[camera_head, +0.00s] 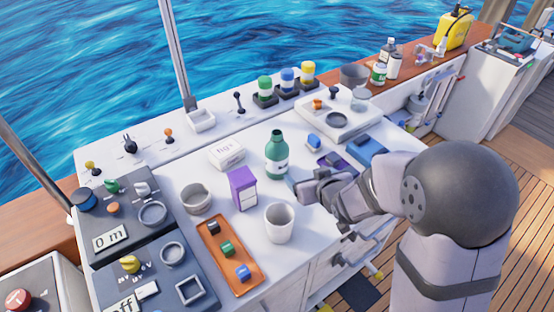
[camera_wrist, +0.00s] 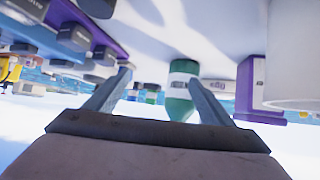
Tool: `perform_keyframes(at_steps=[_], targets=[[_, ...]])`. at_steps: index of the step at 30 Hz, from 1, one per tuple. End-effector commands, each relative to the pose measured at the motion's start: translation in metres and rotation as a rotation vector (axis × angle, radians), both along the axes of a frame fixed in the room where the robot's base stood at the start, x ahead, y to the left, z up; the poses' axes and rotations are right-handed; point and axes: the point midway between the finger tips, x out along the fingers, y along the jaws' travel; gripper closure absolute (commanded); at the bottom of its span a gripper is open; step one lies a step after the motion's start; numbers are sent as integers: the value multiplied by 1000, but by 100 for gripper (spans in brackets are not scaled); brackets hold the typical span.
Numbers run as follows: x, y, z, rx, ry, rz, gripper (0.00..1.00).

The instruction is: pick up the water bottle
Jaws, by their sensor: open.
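The water bottle (camera_head: 277,158) is green with a white label and stands upright on the white counter, near its middle. It also shows in the wrist view (camera_wrist: 181,106), between the finger lines and close to the right finger, in an upside-down picture. My gripper (camera_head: 296,184) is open and low over the counter, just to the right and in front of the bottle. In the wrist view, my gripper (camera_wrist: 159,78) has its fingers apart with nothing held. The bottle appears beyond the fingertips; whether a finger touches it I cannot tell.
A purple box (camera_head: 243,189) stands left of the bottle, and a white cup (camera_head: 279,224) stands in front. An orange tray (camera_head: 211,256) with small blocks lies front left. A white block (camera_head: 227,154) lies behind left. A small blue item (camera_head: 314,142) lies to the right.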

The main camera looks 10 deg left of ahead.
Motion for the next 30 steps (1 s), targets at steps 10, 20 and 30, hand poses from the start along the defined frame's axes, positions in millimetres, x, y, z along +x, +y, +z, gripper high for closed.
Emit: perform_keyframes(at_steps=[10, 20, 30], targets=[[12, 63, 18, 129, -172, 139, 24], [20, 69, 17, 135, -177, 142, 24], [30, 75, 11, 134, -177, 140, 24]])
